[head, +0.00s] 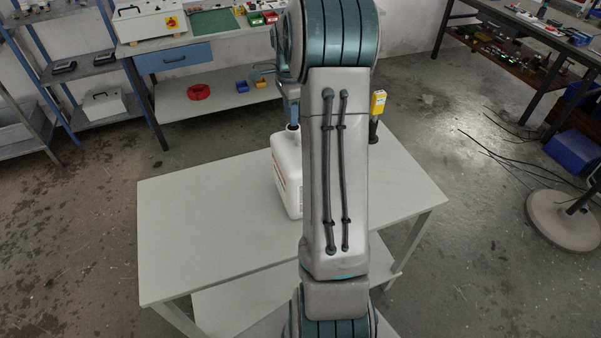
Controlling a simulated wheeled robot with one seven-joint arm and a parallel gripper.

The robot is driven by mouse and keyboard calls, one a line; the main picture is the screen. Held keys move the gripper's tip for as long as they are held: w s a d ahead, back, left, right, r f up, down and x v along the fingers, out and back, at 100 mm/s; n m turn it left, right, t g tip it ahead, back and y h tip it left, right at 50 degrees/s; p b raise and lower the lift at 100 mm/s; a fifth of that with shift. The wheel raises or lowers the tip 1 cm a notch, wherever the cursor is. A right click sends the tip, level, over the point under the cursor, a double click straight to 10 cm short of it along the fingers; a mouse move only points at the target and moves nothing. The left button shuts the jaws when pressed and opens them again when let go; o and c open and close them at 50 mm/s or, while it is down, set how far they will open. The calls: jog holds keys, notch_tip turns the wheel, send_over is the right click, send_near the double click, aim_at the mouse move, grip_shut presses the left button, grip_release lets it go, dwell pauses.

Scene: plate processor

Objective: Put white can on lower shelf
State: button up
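The white can (287,178) stands on the top of the grey table (200,220), near its far edge. My arm covers its right part. A blue-grey end part of my arm, probably my gripper (291,112), is above the can's top, by a dark cap or fingertip. I cannot tell if it touches the can, and its fingers are mostly hidden. The lower shelf (245,302) shows as a pale board under the table's front edge, and its visible part is bare.
A yellow and black device (378,104) stands near the far right of the table. The left half of the tabletop is clear. A workbench (230,92) stands behind, with metal shelving (75,75) at far left. A round stand base (563,218) and cables lie on the right floor.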

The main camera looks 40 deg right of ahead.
jog(key=shift+w+a+f+p, duration=0.1)
jog(key=shift+f+p, duration=0.5)
jog(key=shift+f, duration=1.65)
jog(key=shift+c, duration=0.3)
grip_shut()
jog(key=shift+r, duration=0.15)
